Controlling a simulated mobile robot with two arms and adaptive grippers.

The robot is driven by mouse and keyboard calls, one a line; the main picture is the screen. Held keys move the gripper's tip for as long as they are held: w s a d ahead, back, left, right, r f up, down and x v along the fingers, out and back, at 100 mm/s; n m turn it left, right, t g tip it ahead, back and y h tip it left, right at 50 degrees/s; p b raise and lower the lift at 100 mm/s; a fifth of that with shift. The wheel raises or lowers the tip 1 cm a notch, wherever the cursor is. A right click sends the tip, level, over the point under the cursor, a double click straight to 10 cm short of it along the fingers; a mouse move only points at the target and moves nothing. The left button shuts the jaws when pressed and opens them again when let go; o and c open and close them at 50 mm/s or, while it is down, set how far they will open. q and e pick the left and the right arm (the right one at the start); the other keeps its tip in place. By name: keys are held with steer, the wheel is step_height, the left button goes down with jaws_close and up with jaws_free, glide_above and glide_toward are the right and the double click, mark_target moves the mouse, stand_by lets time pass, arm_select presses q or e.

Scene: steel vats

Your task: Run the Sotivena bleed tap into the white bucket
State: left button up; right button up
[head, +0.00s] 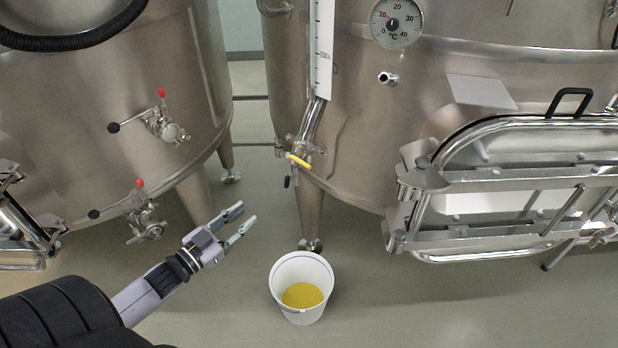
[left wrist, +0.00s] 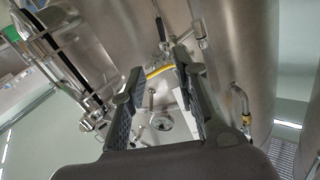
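The white bucket (head: 301,310) stands upright on the floor below the middle vat, with yellow liquid inside. Above it, a small tap with a yellow lever (head: 299,160) sits at the foot of the gauge tube on that vat. The lever lies slanted across the tube, and no stream shows below it. No label reading Sotivena is legible. My left gripper (head: 239,220) is open and empty, left of the bucket and below the tap, touching neither. In the left wrist view the yellow lever (left wrist: 158,71) shows beyond the spread fingers. My right gripper is not in view.
The left vat carries two valves with red-tipped parts, an upper one (head: 165,126) and a lower one (head: 146,222). A hinged hatch (head: 520,185) juts from the middle vat at right. A vat leg (head: 310,215) stands behind the bucket. Floor around the bucket is clear.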

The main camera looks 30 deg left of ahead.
arm_select(q)
glide_toward(285, 182)
steer(key=w, duration=0.3)
steer(key=w+d, duration=0.1)
steer(key=w, duration=0.5)
steer(key=shift+d+p, duration=0.25)
steer(key=shift+p, duration=0.15)
steer(key=shift+w+d, duration=0.15)
steer(key=shift+w, duration=0.55)
steer(key=c, duration=0.6)
jaws_close()
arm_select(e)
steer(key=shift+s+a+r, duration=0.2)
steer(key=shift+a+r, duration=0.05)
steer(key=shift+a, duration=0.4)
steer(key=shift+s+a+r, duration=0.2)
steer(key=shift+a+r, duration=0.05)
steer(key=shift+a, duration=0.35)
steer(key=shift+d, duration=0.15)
